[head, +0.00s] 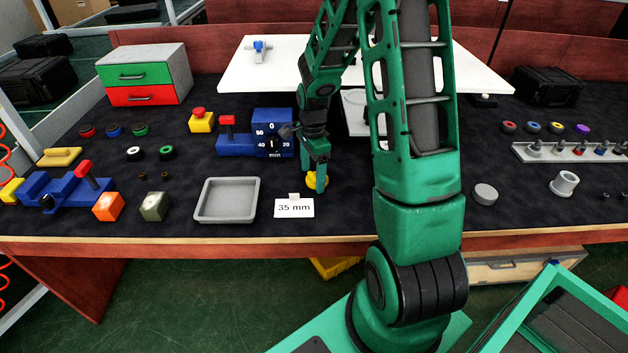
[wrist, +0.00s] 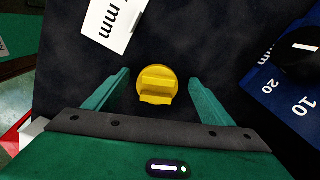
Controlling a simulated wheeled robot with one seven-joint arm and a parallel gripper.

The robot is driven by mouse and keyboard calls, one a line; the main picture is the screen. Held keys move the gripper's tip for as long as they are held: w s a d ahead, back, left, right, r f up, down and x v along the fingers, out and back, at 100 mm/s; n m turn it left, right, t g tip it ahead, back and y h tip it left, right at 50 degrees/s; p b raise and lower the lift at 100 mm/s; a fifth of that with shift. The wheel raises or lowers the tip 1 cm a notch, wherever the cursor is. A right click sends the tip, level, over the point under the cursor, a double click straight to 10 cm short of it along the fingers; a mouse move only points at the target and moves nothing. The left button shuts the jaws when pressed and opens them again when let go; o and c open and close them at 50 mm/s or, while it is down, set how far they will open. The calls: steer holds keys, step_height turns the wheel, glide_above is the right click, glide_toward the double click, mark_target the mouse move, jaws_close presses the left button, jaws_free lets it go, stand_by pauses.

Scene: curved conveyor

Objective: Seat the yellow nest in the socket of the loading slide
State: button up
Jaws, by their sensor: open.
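A round yellow piece with a raised bar across its top, which I take for the yellow nest (wrist: 155,86), lies on the dark mat. It also shows, partly covered, in the head view (head: 312,181). My gripper (wrist: 159,79) is open, with one finger on each side of the piece and a gap on both sides. In the head view my gripper (head: 317,183) points down at it. I cannot tell for certain which fixture is the loading slide; a blue fixture with a red handle (head: 62,190) stands at the left. No socket shows clearly.
A "35 mm" card (head: 294,208) lies just in front of the nest, with a grey tray (head: 227,200) to its left. A blue dial block (head: 272,122) stands behind left. An orange block (head: 108,206) and grey-green block (head: 154,206) sit near the front edge. My arm hides the mat's middle right.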

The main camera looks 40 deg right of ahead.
steer(key=shift+c, duration=0.2)
steer(key=c, duration=1.2)
steer(key=shift+r, duration=0.1)
